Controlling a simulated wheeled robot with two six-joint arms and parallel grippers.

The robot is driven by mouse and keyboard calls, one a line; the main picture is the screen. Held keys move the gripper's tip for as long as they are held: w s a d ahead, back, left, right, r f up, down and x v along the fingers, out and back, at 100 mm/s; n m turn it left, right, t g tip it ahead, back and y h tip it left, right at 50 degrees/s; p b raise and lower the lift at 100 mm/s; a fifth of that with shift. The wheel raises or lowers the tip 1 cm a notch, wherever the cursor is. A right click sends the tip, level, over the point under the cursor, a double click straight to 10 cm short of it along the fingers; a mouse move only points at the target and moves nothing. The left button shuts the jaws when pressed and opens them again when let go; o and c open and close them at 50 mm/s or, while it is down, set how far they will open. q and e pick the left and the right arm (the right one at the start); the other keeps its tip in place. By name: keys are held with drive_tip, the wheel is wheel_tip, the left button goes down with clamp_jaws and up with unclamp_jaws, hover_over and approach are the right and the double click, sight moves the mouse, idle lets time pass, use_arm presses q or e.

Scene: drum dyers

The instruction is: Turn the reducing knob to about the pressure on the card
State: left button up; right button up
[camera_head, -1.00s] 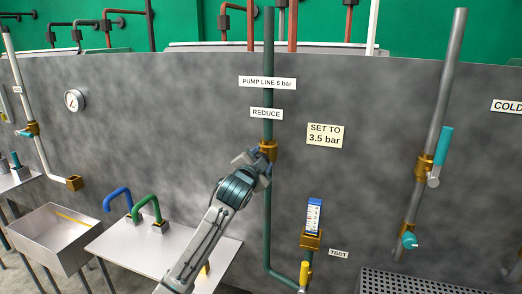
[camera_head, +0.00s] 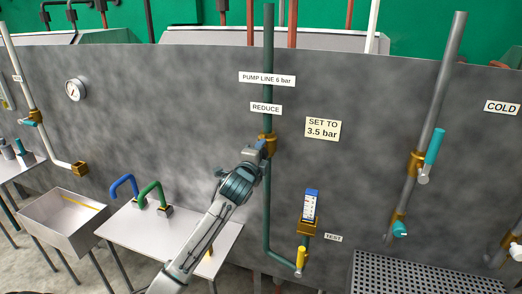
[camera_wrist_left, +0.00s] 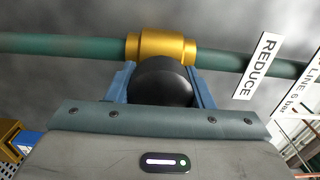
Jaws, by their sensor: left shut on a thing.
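The reducing knob (camera_wrist_left: 161,82) is a round black knob on a brass fitting (camera_wrist_left: 160,46) in the left wrist view. In the head view the brass fitting (camera_head: 267,141) sits on the dark green pipe below the REDUCE label (camera_head: 266,108), and the knob is hidden by the gripper. My left gripper (camera_head: 259,147) is shut on the knob, with one blue finger on each side of it. The card (camera_head: 323,129) reads "SET TO 3.5 bar". A blue-topped gauge (camera_head: 311,205) with a white scale stands near the TEST label; its reading is too small to tell. My right gripper is not in view.
A yellow valve handle (camera_head: 301,258) sits at the foot of the green pipe. A round dial (camera_head: 76,89) is on the wall at left. A steel table (camera_head: 195,232) with blue and green hooked handles stands below. A grated surface (camera_head: 430,275) lies at lower right.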

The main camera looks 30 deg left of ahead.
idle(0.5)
use_arm(q)
drive_tip(key=o, duration=1)
drive_tip(key=shift+c, duration=0.2)
drive_tip(key=b+v, duration=0.4)
drive_tip(key=v, duration=0.6)
drive_tip(key=shift+s+d, duration=0.2)
drive_tip(key=shift+s, duration=0.15)
drive_tip(key=shift+f, duration=0.1)
